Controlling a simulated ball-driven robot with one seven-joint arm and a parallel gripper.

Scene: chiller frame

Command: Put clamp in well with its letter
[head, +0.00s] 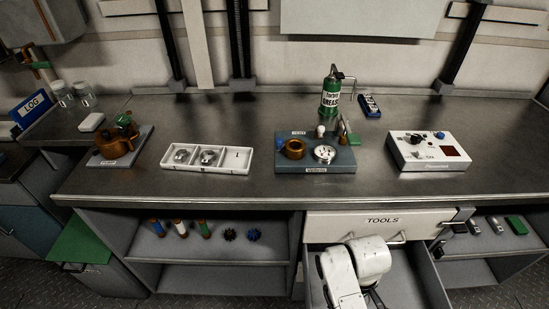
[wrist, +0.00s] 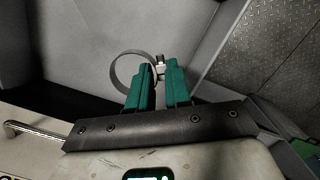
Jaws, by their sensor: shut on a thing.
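In the wrist view my gripper (wrist: 164,78) has its green fingers shut on a metal hose clamp (wrist: 113,72), a thin round band with a screw housing (wrist: 159,66) between the fingertips. The clamp's letter cannot be read. The clamp is over the grey inside of the open drawer (head: 432,281). In the head view my white arm reaches over the drawer and hides the gripper and clamp. The white tray (head: 247,170) on the bench has three wells. Metal rings sit in the left and middle wells; the right well (head: 237,156) looks empty with a small dark mark.
The drawer front labelled TOOLS (head: 330,227) and its handle lie close to my arm. A blue-grey board (head: 340,166) with a brass ring, a white panel box (head: 428,150) and a green grease can (head: 331,92) stand on the bench. Bare bench lies around the tray.

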